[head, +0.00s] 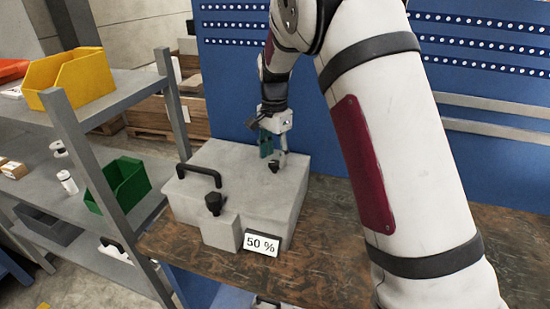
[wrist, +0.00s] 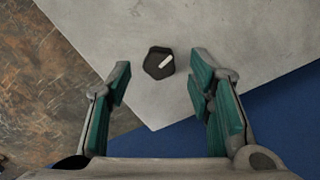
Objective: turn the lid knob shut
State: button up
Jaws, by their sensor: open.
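The lid knob (wrist: 157,64) is black and many-sided with a white mark pointing to the upper right in the wrist view. It sits on top of a grey box (wrist: 120,35), and it also shows in the head view (head: 274,167) near the box's far right part. My gripper (wrist: 160,82) is open and empty, with its teal-padded fingers apart on either side of the knob and slightly nearer the camera. In the head view my gripper (head: 273,150) is just above the box top by the knob. I cannot tell whether a finger touches it.
The grey box (head: 225,170) stands on a brown worktop (head: 320,255). It has a black handle (head: 199,172), a second black knob (head: 214,203) on a front block and a "50 %" sign (head: 261,244). Shelves with a green bin (head: 125,181) stand left; a blue panel (head: 225,65) is behind.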

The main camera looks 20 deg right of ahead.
jog(key=shift+f, duration=0.95)
grip_shut()
